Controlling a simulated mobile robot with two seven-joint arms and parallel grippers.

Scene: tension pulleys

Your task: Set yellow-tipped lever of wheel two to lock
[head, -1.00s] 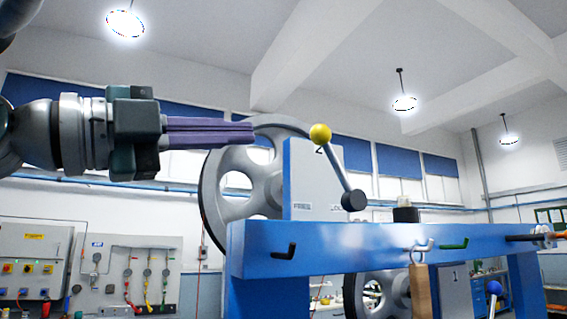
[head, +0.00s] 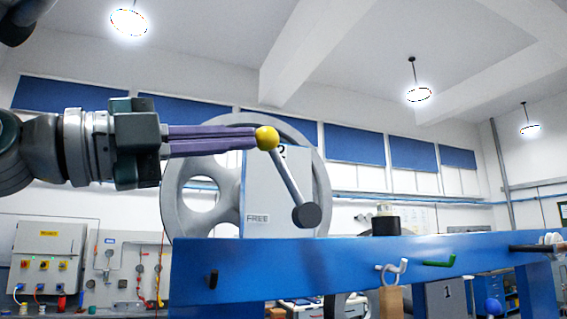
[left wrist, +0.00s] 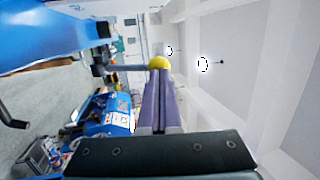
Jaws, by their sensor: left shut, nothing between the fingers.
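The lever (head: 286,178) of wheel two has a yellow ball tip (head: 267,138) and a dark round pivot (head: 306,215). It leans up and left, over the side of the plate (head: 257,190) marked FREE; no LOCK mark is readable now. The grey spoked wheel (head: 181,190) stands behind the plate. My left gripper (head: 256,138) is shut and empty, its purple fingertips at the left of the yellow ball, seemingly touching it. In the left wrist view the ball (left wrist: 159,62) sits right at the fingertips. My right gripper is not in view.
A blue beam (head: 330,258) with hooks crosses in front, below the lever. A wooden block (head: 391,300) hangs from a white hook. The air right of the lever is clear.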

